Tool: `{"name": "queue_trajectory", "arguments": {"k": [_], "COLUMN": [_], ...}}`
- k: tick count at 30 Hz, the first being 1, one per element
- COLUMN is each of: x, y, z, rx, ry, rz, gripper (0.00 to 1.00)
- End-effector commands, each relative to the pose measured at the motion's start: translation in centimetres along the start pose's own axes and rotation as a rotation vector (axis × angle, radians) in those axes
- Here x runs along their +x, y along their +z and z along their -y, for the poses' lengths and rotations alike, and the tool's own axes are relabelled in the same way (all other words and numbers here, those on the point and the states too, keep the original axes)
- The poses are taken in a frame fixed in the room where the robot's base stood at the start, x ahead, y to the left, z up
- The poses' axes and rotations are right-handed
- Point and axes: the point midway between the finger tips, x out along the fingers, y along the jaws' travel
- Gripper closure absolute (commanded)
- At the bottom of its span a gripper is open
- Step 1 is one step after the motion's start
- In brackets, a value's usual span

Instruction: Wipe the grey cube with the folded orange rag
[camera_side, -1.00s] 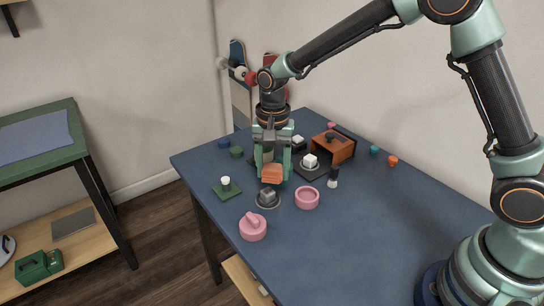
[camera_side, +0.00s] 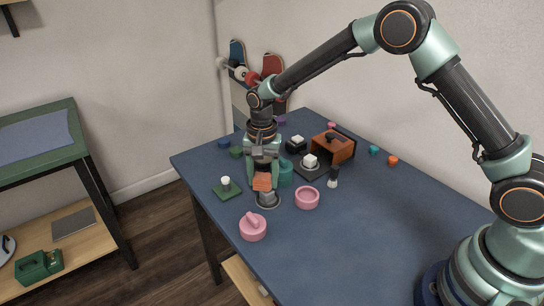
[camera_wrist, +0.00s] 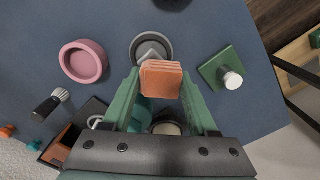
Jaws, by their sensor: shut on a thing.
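My gripper (camera_side: 262,176) is shut on the folded orange rag (camera_side: 262,183), which hangs between the fingertips. In the wrist view the rag (camera_wrist: 161,80) shows its layered folds in front of the green fingers. The grey cube (camera_side: 267,196) sits on a round grey dish (camera_side: 268,205) right below the rag. In the wrist view the cube (camera_wrist: 151,49) is partly hidden by the rag, inside the dark round dish (camera_wrist: 138,42). Rag and cube overlap in the side view; I cannot tell whether they touch.
A green plate with a white-topped knob (camera_side: 226,186) is at left. The table's front right is clear.

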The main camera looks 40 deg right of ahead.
Motion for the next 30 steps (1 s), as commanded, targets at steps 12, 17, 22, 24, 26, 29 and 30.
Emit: {"name": "queue_trajectory", "arguments": {"k": [12,17,22,24,26,29,30], "x": [0.0,-1.2,-3.1,-3.8,-4.3,-5.2,-5.5], "y": [2.3,2.6,2.7,2.6,2.6,2.6,2.7], "z": [-2.5,-2.8,-2.9,-2.9,-2.9,-2.9,-2.9], "rx": [-0.001,0.0,0.0,0.0,0.0,0.0,0.0], "ry": [0.002,-0.004,-0.001,-0.002,-0.001,-0.002,-0.001], "rz": [0.001,-0.002,0.0,-0.001,-0.001,-0.001,-0.001], "gripper": [0.86,0.86,0.86,0.86,0.86,0.86,0.86]}}
